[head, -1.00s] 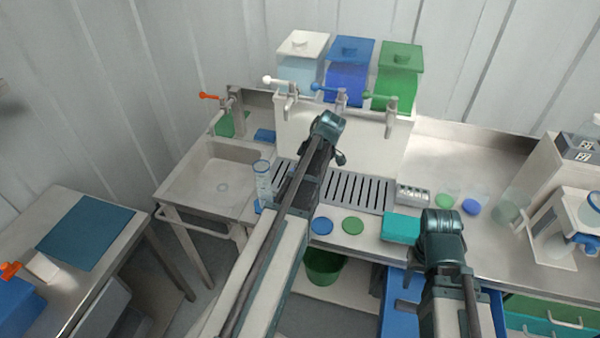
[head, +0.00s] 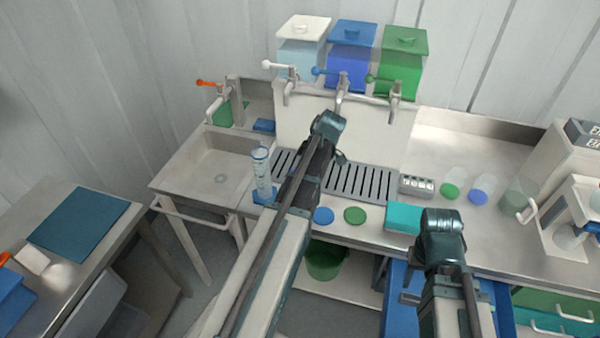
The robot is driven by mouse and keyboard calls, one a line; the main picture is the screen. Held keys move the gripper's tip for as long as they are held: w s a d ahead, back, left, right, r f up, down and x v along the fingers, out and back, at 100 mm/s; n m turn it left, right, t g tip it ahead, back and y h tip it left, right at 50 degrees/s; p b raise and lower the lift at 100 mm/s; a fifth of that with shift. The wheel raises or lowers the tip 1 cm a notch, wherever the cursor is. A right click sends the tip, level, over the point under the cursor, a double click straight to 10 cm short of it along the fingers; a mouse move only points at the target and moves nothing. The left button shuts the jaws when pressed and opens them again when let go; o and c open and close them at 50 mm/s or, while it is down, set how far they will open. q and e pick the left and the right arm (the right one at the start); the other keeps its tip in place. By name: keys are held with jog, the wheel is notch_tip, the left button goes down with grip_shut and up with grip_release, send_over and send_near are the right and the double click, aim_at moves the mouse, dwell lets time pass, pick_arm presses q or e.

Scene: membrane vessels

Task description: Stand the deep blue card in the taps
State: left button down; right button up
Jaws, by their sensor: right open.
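No card stands in the taps. The white tap (head: 286,90), blue tap (head: 341,95) and green tap (head: 395,97) project from the upright panel above the slatted drain. I cannot surely pick out the deep blue card. A small flat blue thing (head: 264,125) lies at the back edge of the sink, and a dark blue sheet (head: 78,219) lies flat on the left table. My right gripper (head: 410,298) is open, low in front of the counter and partly hidden by its arm. My left arm crosses in front of the drain; its gripper does not show.
The sink (head: 205,168) has an orange-handled tap. A measuring cylinder (head: 262,172) stands beside it. A blue disc (head: 323,215), a green disc (head: 355,215) and a teal block (head: 402,217) line the counter's front. Jars and equipment stand at right.

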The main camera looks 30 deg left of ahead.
pick_arm(q)
jog(key=shift+f+b, duration=1.6)
jog(key=shift+f, duration=0.2)
jog(key=shift+f, duration=0.15)
jog(key=c, duration=0.7)
grip_release()
jog(key=shift+o, duration=0.2)
jog(key=p+v, duration=1.2)
jog(key=v, duration=0.1)
jog(key=shift+r, duration=0.35)
jog(key=shift+d, duration=0.15)
